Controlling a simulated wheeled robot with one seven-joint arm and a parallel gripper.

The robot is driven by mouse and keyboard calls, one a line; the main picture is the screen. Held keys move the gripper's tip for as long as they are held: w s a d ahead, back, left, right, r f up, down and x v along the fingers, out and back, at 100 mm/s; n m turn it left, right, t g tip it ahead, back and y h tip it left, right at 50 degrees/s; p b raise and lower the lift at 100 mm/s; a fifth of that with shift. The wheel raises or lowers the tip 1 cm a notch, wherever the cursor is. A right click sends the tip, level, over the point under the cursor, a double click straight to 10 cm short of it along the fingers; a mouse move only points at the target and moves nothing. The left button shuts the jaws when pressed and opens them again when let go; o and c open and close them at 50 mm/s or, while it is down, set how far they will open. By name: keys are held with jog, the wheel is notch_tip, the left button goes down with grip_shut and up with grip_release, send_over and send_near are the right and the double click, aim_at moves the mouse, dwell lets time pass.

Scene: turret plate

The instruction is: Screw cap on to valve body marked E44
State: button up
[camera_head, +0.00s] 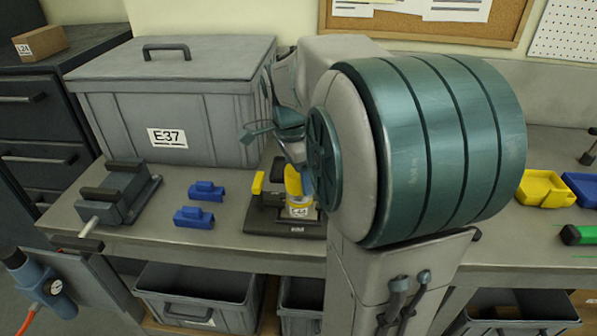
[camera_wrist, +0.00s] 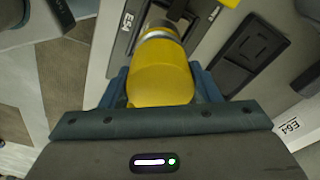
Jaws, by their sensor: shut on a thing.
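My gripper (camera_wrist: 160,88) is shut on a yellow cap (camera_wrist: 162,72), with one finger on each side of it. The cap also shows in the head view (camera_head: 293,180), partly hidden by my gripper. Directly below it stands a metallic valve body (camera_head: 301,203) with a white label too small to read. In the wrist view the cap meets a silver ring (camera_wrist: 158,32); I cannot tell how far it is threaded on. The valve body stands at a dark fixture (camera_head: 266,222) with a yellow-handled clamp (camera_head: 257,183).
A large grey lidded box marked E37 (camera_head: 190,105) stands behind left. A grey vise (camera_head: 118,190) and two blue parts (camera_head: 206,190) lie left on the bench. Yellow (camera_head: 543,188) and blue bins lie at right. My arm hides the bench middle.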

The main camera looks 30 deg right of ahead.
jog(key=shift+f, duration=0.1)
dwell(0.3)
jog(key=shift+f+b, duration=0.3)
jog(key=shift+b, duration=0.05)
jog(key=shift+f, duration=0.25)
dwell(0.8)
jog(key=o, duration=1)
jog(key=shift+o, duration=0.2)
notch_tip(320, 180, up, 14)
jog(key=a, duration=0.1)
jog(key=shift+a, duration=0.35)
